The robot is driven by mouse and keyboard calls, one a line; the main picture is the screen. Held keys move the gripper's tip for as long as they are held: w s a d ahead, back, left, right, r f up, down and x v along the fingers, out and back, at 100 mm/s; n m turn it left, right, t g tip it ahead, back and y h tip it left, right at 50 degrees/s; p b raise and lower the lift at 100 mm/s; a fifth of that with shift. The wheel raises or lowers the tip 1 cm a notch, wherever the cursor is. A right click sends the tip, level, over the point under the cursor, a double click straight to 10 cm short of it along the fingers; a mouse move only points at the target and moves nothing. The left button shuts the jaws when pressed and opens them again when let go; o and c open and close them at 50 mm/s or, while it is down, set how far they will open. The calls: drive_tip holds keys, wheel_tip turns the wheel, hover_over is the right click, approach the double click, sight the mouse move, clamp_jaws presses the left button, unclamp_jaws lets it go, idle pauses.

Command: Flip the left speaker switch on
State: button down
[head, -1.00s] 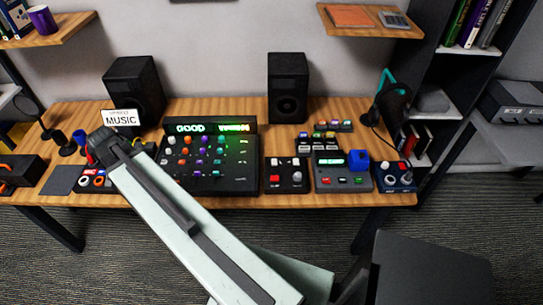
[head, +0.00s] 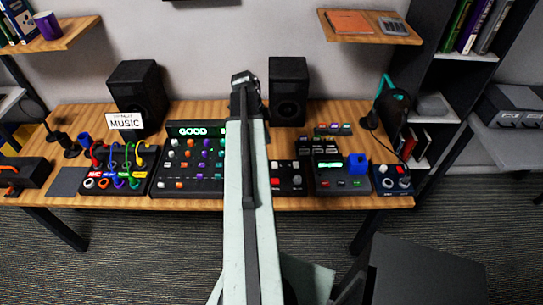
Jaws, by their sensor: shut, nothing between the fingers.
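The left speaker (head: 137,88) is a black box standing at the back left of the wooden desk (head: 90,200). I cannot make out a switch on it. A second black speaker (head: 288,92) stands at the back, right of the middle. My gripper (head: 244,78) is at the end of my raised arm, between the two speakers and close to the second one in the picture. It is shut and empty, well to the right of the left speaker. My arm hides part of the mixer's right side.
A white MUSIC sign (head: 125,121) stands before the left speaker. A patch box with coloured cables (head: 113,180), a black mixer (head: 190,188), a red-button box (head: 288,190) and a grey device (head: 330,188) line the front. Headphones (head: 392,108) stand at right.

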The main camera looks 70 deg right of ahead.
sight(275, 167)
drive_tip(key=b+x, duration=0.9)
drive_tip(key=w+a+b+x, duration=0.1)
drive_tip(key=b+x, duration=0.3)
drive_tip(key=shift+d+f, duration=0.1)
drive_tip(key=shift+f, duration=0.5)
drive_tip(key=shift+r, duration=0.1)
